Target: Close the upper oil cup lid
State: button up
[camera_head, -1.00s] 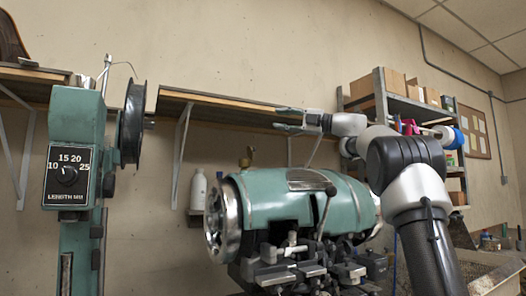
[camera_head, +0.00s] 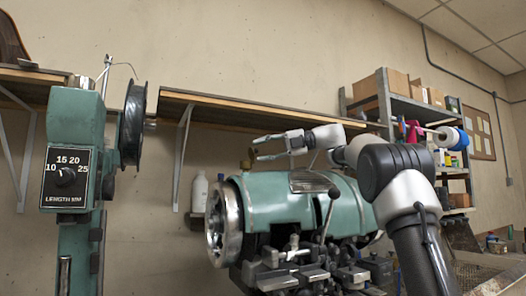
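The small brass oil cup (camera_head: 245,165) stands on top of the green sewing machine head (camera_head: 285,197), near its left end. Its lid (camera_head: 252,155) appears raised, though it is small and close to my gripper's fingertips in the picture. My gripper (camera_head: 257,149) reaches in from the right, above the machine. Its two fingers point left and are spread apart with nothing between them. The lower fingertip is beside or in front of the lid. I cannot tell whether they touch.
A handwheel (camera_head: 222,224) is at the machine's left end, and a lever (camera_head: 329,212) rises at its front. A wooden shelf (camera_head: 200,105) runs along the wall behind. A white bottle (camera_head: 199,192) stands behind the machine. A green post with a dial (camera_head: 66,177) is at left.

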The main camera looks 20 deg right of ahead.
jog(key=shift+c, duration=0.2)
grip_shut()
jog(key=shift+a, duration=0.1)
jog(key=shift+s+a+r+n+h, duration=0.1)
jog(key=shift+a+r+n+h, duration=0.15)
jog(key=shift+h, duration=0.45)
jog(key=shift+a+r+n+h, duration=0.1)
jog(key=shift+a+n+h, duration=0.15)
jog(key=shift+h, duration=0.45)
jog(key=shift+o, duration=0.2)
grip_release()
jog(key=shift+d, duration=0.1)
